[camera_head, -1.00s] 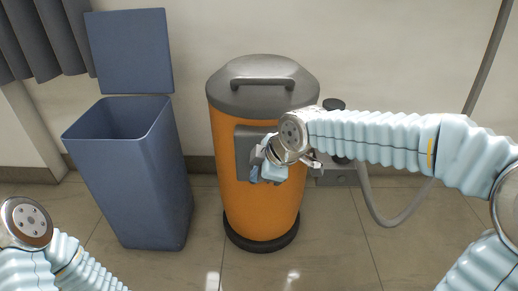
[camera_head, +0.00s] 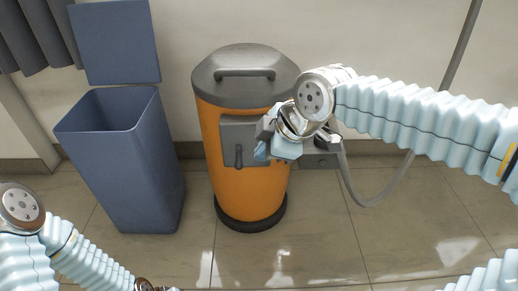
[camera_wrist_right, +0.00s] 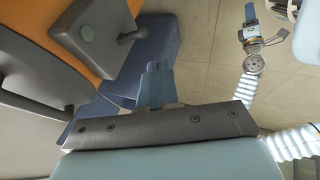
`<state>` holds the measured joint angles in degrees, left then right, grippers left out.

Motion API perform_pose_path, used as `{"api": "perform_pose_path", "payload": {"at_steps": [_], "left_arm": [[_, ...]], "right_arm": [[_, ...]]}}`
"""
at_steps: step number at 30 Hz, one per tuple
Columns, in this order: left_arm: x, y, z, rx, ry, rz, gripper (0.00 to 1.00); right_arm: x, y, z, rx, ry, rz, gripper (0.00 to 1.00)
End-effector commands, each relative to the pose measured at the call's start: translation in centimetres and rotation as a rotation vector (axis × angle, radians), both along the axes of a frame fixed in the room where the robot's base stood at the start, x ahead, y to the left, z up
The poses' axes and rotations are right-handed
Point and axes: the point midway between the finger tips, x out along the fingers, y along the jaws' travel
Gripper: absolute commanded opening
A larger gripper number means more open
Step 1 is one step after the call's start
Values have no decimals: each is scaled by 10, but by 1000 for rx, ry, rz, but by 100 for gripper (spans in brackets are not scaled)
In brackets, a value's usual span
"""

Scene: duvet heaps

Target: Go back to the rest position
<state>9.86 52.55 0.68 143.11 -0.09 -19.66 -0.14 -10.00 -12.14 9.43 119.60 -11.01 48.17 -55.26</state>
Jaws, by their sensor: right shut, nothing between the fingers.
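My right gripper (camera_head: 262,151) is in front of the right side of the orange canister (camera_head: 241,190), near the grey panel with a dark handle. In the right wrist view its light-blue fingers (camera_wrist_right: 155,84) are together with nothing between them. The canister's panel and handle (camera_wrist_right: 92,30) show at the upper left of that view, apart from the fingers. My left arm comes in at the lower left of the head view. The left gripper is mostly below the frame's edge; only a small dark part shows at the bottom, and its jaws are hidden.
An open blue bin (camera_head: 130,170) with its lid raised stands left of the canister. The tiled floor (camera_head: 330,245) in front is clear.

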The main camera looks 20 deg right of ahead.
Motion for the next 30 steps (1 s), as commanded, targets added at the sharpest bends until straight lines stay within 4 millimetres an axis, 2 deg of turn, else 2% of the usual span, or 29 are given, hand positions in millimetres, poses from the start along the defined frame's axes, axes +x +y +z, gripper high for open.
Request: {"api": "perform_pose_path", "payload": {"at_steps": [13, 17, 20, 23, 24, 26, 27, 30], "left_arm": [[0, 0, 0, 0, 0, 0, 43], [0, 0, 8, 0, 0, 0, 43], [0, -1, 24, 0, -1, -2, 43], [-1, -2, 44, -1, -2, -4, 43], [-1, -2, 52, -1, -2, -5, 43], [-1, -3, 63, -2, -1, -6, 43], [-2, -4, 70, -2, -2, -7, 43], [-2, -5, 86, -2, -2, -9, 43]], "right_arm": [[0, 0, 0, 1, 1, 0, 0], [10, 5, -16, 30, 46, -40, 0], [29, 15, -57, 103, 145, -144, 0], [40, 25, -123, 204, 291, -328, 0], [39, 27, -153, 244, 356, -418, 0], [30, 30, -196, 298, 448, -560, 0], [20, 31, -223, 329, 505, -656, 0], [-15, 32, -279, 385, 630, -889, 0]]}}
